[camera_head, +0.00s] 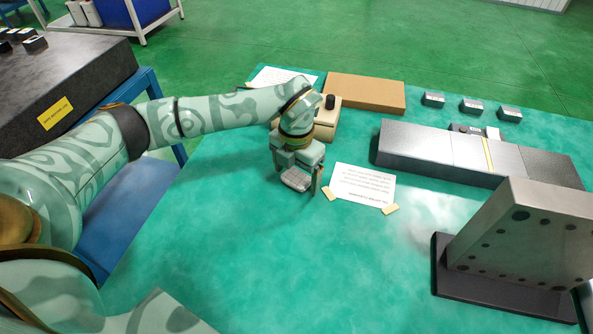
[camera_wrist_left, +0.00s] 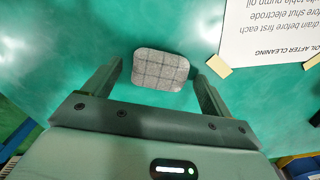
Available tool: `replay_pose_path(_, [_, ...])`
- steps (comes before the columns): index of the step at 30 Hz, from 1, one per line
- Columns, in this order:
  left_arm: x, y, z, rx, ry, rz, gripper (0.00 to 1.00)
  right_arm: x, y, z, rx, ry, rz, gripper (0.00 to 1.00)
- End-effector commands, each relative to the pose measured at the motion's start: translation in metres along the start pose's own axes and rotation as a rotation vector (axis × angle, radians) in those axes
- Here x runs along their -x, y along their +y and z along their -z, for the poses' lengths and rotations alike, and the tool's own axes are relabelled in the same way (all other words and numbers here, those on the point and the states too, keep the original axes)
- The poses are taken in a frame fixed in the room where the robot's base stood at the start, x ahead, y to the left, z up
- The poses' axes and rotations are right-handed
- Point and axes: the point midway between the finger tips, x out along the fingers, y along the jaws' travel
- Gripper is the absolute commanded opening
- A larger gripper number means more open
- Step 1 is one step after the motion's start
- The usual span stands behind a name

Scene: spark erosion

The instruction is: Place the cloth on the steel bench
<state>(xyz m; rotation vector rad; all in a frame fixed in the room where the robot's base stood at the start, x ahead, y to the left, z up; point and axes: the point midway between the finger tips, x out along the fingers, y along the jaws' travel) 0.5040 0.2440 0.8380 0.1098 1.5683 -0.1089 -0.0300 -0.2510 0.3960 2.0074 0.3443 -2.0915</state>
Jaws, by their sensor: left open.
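The cloth (camera_head: 296,181) is a small grey checked pad with rounded corners. It shows at my left gripper (camera_head: 299,177) in the head view, over the green bench top (camera_head: 250,250). In the left wrist view the cloth (camera_wrist_left: 160,70) is between and just beyond the fingertips of my left gripper (camera_wrist_left: 158,76), which is open. Gaps show on both sides of the cloth there. I cannot tell for sure whether the cloth rests on the green top or is slightly above it. My right gripper is not in view.
A printed sheet (camera_head: 360,186) with tan tabs lies right of the gripper. Behind stand a beige box with a black knob (camera_head: 326,122) and a brown board (camera_head: 366,92). Grey blocks (camera_head: 430,150) and a drilled angle plate (camera_head: 530,230) occupy the right. The front middle is clear.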

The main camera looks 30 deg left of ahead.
Motion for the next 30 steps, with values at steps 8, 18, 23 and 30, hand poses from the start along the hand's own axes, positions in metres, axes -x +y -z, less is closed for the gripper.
replay_pose_path(8, [0.039, 0.000, -0.001, 0.000, -0.007, -0.001, 0.84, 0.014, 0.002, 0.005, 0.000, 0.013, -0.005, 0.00])
replay_pose_path(18, [0.111, 0.000, -0.001, 0.000, -0.005, -0.001, 0.84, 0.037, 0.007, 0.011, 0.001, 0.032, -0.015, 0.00])
replay_pose_path(23, [0.122, 0.000, 0.000, 0.001, -0.001, 0.000, 0.84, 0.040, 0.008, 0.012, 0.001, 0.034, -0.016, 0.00])
replay_pose_path(30, [0.123, 0.000, 0.000, 0.001, 0.000, 0.000, 0.84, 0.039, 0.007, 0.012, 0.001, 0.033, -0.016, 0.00])
